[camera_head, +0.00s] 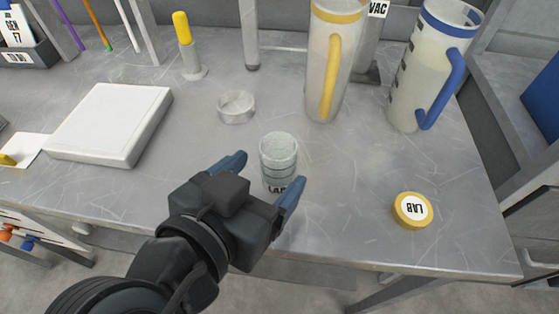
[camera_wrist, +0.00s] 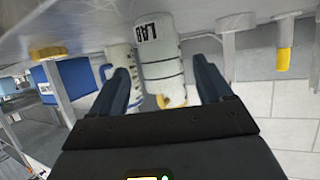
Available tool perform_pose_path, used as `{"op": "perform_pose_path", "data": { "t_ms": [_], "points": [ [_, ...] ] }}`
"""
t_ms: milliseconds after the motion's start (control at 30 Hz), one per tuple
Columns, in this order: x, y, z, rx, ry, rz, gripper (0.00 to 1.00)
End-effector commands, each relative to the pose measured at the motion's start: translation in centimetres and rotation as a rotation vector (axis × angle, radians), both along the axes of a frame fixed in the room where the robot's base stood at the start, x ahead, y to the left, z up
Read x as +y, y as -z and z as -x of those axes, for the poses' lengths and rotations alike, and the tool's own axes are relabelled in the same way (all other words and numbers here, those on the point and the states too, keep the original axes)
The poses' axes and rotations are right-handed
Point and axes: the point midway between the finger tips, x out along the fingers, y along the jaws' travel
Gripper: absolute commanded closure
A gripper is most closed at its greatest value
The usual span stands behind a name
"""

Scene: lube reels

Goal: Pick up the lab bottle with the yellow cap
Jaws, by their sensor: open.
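A clear lab bottle (camera_head: 278,160) with black LAB lettering stands upright on the grey bench, with no cap visible on it. A round yellow cap (camera_head: 412,209) with a white LAB label lies to its right, apart from it. My gripper (camera_head: 266,178) is open, with one blue-grey finger on either side of the bottle's near side. In the wrist view, which looks upside down, the lettered bottle (camera_wrist: 158,45) shows between the fingers (camera_wrist: 166,85). I cannot tell whether either finger touches it. The cap also shows there (camera_wrist: 48,53).
A jug with a yellow handle (camera_head: 328,75) and one with a blue handle (camera_head: 440,60) stand behind. A clear ring-shaped dish (camera_head: 236,107) sits behind left. A white slab (camera_head: 108,124) lies at left. The bench's front edge is close; bare metal surrounds the cap.

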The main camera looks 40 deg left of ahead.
Motion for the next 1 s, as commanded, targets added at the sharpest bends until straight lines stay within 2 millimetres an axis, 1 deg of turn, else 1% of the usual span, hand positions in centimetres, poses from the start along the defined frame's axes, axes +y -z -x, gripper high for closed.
{"op": "perform_pose_path", "data": {
  "t_ms": [200, 300, 400, 633, 1000],
  "points": [
    [0.7, 0.9, -2.7, 0.001, 0.0, 0.001, 0.21],
    [0.9, 1.4, -3.8, 0.001, 0.0, 0.001, 0.21],
    [1.0, 1.7, -4.4, 0.0, -0.001, 0.0, 0.21],
    [1.0, 1.8, -4.4, 0.0, -0.001, 0.0, 0.21],
    [1.0, 1.8, -4.4, 0.0, -0.001, 0.001, 0.56]
  ]
}}
